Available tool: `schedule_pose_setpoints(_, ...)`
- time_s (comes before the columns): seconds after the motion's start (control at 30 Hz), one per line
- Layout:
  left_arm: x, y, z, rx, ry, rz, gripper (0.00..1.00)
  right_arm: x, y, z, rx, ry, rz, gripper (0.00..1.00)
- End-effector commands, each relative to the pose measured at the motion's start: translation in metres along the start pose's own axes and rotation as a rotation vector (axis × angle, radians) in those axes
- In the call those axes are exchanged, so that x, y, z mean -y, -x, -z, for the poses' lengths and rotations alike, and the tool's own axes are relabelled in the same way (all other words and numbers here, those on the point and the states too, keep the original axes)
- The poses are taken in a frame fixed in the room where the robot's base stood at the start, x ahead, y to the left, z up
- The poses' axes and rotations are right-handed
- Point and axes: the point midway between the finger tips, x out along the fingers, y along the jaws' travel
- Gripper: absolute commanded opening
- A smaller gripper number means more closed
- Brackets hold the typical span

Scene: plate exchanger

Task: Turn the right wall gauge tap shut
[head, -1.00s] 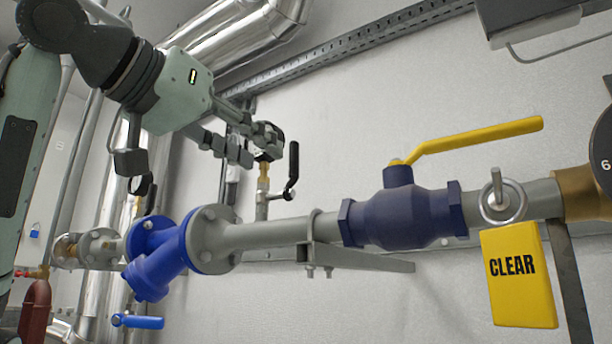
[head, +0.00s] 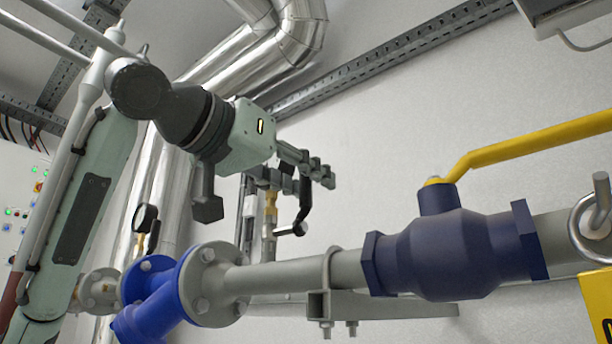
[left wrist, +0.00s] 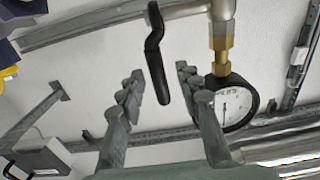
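The right wall gauge tap has a black cranked lever (head: 304,208) standing roughly upright beside a brass fitting (head: 270,208). In the left wrist view the lever (left wrist: 157,60) hangs down between the two fingers. The round white gauge (left wrist: 234,106) with a black rim shows there, right of the lever and partly behind the right finger; in the head view my gripper hides it. My left gripper (head: 312,174) is open around the lever's free end, with gaps visible on both sides (left wrist: 160,76). My right gripper is not in view.
A grey pipe with a dark blue valve (head: 455,252) and yellow lever (head: 540,145) runs across the front. A blue strainer (head: 160,295) is at lower left. Another gauge (head: 145,219) stands further left. The wall (head: 400,150) right of the gripper is bare.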

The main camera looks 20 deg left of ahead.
Motion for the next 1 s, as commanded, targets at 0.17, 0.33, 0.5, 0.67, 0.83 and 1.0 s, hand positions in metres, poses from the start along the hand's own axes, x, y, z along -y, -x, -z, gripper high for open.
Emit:
schedule_pose_setpoints(0.17,0.0,-0.0023,-0.0003,0.0,0.0,0.0,0.34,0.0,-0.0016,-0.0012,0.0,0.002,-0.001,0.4)
schedule_pose_setpoints(0.33,0.0,-0.0021,-0.0003,0.0,0.0,0.0,0.26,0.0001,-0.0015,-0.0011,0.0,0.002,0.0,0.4)
schedule_pose_setpoints(0.5,-0.0001,-0.002,-0.0003,0.0,0.0,0.0,0.05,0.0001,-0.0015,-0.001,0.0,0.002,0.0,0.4)
schedule_pose_setpoints(0.67,-0.0001,-0.002,-0.0003,0.0,0.0,0.0,0.0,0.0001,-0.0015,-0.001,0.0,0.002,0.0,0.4)
schedule_pose_setpoints(0.83,-0.0002,-0.0019,-0.0003,0.0,0.0,-0.001,0.0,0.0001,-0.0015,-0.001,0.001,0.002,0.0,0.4)
schedule_pose_setpoints(1.0,0.0004,-0.0016,-0.0008,-0.003,0.0,-0.001,0.0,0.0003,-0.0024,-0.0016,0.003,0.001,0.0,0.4)
